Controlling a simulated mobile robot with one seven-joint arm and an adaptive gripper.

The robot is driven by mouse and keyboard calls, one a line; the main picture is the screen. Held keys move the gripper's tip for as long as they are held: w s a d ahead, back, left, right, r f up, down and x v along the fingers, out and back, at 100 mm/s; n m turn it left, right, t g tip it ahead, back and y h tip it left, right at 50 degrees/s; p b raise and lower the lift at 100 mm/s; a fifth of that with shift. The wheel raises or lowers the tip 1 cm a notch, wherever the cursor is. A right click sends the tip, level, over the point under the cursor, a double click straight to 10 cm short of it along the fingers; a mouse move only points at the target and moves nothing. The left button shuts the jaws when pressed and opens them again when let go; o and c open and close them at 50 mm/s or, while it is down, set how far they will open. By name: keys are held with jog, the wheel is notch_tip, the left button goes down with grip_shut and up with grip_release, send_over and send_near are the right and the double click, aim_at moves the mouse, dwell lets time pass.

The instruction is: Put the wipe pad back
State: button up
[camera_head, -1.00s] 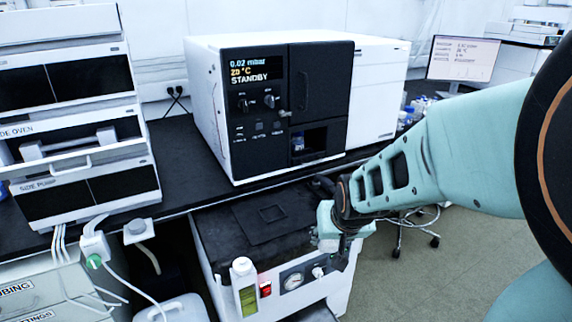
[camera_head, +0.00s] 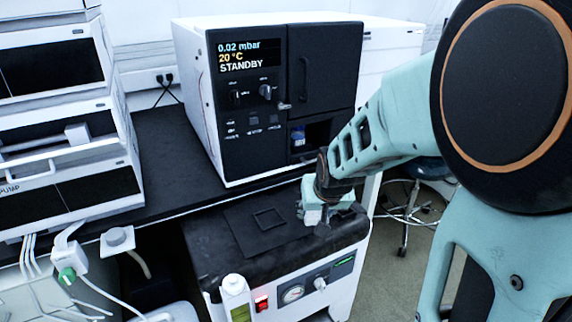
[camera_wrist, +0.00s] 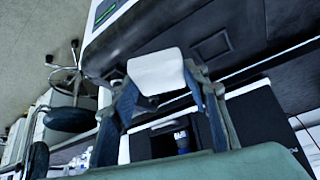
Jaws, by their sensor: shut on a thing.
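The wipe pad (camera_wrist: 157,71) is a white, rounded block in the wrist view. It sits between the two fingertips of my gripper (camera_wrist: 160,88), which is shut on it. A flat dark mat with a raised square outline (camera_head: 268,219) lies on that top, left of my gripper. The outline also shows in the wrist view (camera_wrist: 212,44), beyond the pad and to its right.
The vacuum oven (camera_head: 251,125) stands on the black bench (camera_head: 165,150) behind my gripper. A white bottle (camera_head: 235,292) stands at the floor unit's front. Stacked instruments (camera_head: 60,140) are at left, and a stool (camera_head: 410,195) is behind my arm at right.

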jog(key=w+f+b, duration=0.1)
jog(key=w+f, duration=0.1)
jog(key=w, duration=0.1)
jog(key=w+f+b, duration=0.1)
jog(key=w+f, duration=0.2)
jog(key=w+f+b, duration=0.1)
jog(key=w+f, duration=0.2)
jog(key=shift+w+d+b, duration=0.25)
jog(key=shift+w+b, duration=0.05)
jog(key=shift+w, duration=0.1)
jog(key=shift+w+f+b, duration=0.15)
jog(key=shift+f+b, duration=0.9)
jog(key=shift+f, duration=0.6)
jog(key=shift+f, duration=0.2)
jog(key=o, duration=1.3)
jog(key=shift+r, duration=0.1)
